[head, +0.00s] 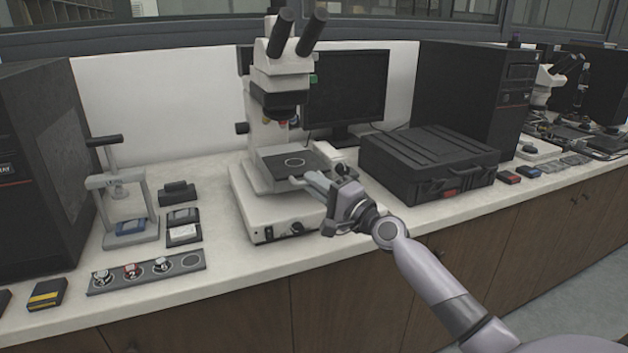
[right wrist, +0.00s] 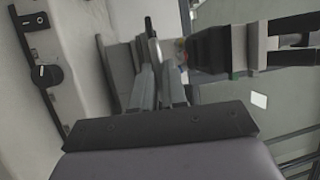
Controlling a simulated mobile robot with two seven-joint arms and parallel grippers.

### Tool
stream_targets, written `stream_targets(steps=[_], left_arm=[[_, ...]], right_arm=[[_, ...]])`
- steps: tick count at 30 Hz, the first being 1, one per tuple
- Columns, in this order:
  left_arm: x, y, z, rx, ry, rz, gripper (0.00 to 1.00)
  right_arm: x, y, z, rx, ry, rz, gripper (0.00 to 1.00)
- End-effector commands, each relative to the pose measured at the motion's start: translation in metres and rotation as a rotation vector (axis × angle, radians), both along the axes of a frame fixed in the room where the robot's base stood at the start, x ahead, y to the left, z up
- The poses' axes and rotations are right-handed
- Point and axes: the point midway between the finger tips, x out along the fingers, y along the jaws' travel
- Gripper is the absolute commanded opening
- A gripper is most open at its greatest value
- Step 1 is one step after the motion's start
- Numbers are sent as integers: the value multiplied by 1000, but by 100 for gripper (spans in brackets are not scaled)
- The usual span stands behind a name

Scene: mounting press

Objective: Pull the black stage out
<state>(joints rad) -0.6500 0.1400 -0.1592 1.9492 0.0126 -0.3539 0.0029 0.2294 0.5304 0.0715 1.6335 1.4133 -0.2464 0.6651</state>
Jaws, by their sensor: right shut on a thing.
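The black stage (head: 298,161), a dark flat plate with a pale ring on it, sits on the white microscope (head: 268,200) below its objectives. My right gripper (head: 298,181) reaches in from the right, low at the front edge of the stage. It is shut on the front part of the stage; its fingers hide the exact contact. In the right wrist view the fingers (right wrist: 152,75) are close together beside the microscope body, whose base with a black knob (right wrist: 46,75) shows at left. My left gripper is not in view.
A black case (head: 428,160) stands right of the microscope, close to my right arm. A small press (head: 122,200) and a grey strip (head: 147,272) with several small round parts lie to the left. The counter's front edge runs below my gripper.

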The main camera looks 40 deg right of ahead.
Motion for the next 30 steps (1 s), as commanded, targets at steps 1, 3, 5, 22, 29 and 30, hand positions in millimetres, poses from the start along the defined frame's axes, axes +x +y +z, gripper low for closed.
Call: stream_targets(steps=[1, 3, 5, 22, 29, 30], left_arm=[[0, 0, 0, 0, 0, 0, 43], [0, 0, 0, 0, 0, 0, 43], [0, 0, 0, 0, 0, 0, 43], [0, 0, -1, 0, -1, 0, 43], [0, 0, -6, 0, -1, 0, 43], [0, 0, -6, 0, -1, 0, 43]], right_arm=[[0, 0, 0, 0, -1, 0, 0], [0, 0, 0, 0, -1, 0, 0], [0, 0, 0, 0, -1, 0, 0], [-6, -1, -2, -1, 0, -1, 37], [-34, -6, -8, 0, 2, 0, 37], [-39, -7, -9, -1, 1, 0, 37]])
